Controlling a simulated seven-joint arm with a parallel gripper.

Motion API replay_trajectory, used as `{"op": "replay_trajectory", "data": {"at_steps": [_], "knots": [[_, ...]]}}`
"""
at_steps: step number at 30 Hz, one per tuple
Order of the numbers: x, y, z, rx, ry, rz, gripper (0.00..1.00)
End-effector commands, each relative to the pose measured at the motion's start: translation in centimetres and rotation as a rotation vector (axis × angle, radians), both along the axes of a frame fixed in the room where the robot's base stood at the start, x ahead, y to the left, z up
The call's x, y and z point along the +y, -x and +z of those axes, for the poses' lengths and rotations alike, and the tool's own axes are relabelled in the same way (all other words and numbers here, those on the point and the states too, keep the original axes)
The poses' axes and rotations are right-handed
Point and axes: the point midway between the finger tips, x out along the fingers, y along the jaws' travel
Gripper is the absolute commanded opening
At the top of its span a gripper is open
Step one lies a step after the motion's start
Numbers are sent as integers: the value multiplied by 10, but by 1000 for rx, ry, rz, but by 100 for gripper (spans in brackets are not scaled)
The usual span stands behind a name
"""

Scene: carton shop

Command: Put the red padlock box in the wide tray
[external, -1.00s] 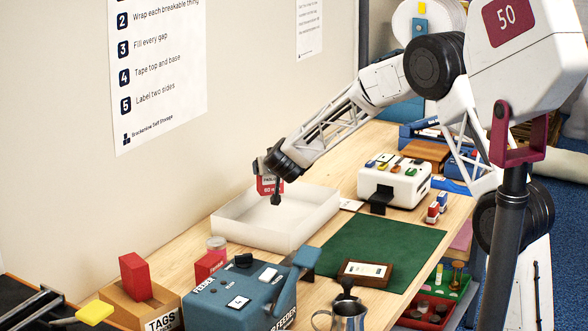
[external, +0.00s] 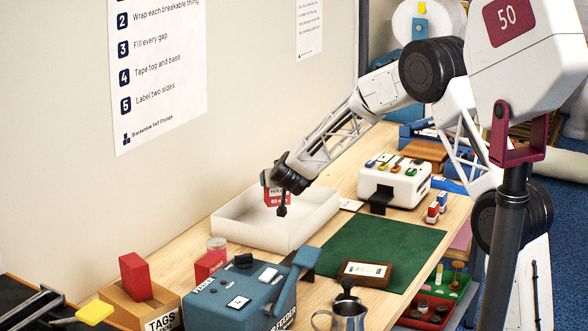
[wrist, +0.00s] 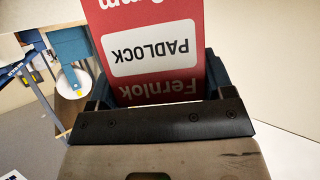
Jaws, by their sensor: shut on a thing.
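The red padlock box (external: 278,196) is held in my gripper (external: 281,200). The wrist view shows the same red box (wrist: 190,75) between the two fingers, its white PADLOCK label upside down. My gripper (wrist: 155,95) is shut on it. The wide tray (external: 246,237) is white and low-walled, standing on the wooden bench against the wall. In the external view the box appears over the tray's inside; how far it is above the tray floor is hard to tell. My gripper hides part of the box.
A blue tape feeder (external: 240,296) and a smaller red box (external: 210,265) beside a lidded jar stand in front of the tray. A white machine with coloured buttons (external: 394,182) stands to its right. A green mat (external: 375,250) is mostly clear.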

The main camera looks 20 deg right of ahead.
Motion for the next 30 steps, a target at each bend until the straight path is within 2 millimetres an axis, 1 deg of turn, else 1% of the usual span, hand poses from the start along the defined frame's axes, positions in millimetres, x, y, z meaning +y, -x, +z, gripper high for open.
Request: {"op": "replay_trajectory", "data": {"at_steps": [1, 3, 6, 16, 19, 27, 30], "knots": [[0, 0, -6, 0, 0, 0, 38], [0, 0, -13, -1, 0, 0, 38], [0, 0, -19, -2, -1, 0, 38], [0, 0, -21, -2, -1, 0, 38], [0, 0, -25, -1, 0, 0, 38], [0, 0, -51, -1, 0, 0, 38], [0, 0, -56, -2, -1, 0, 38]]}}
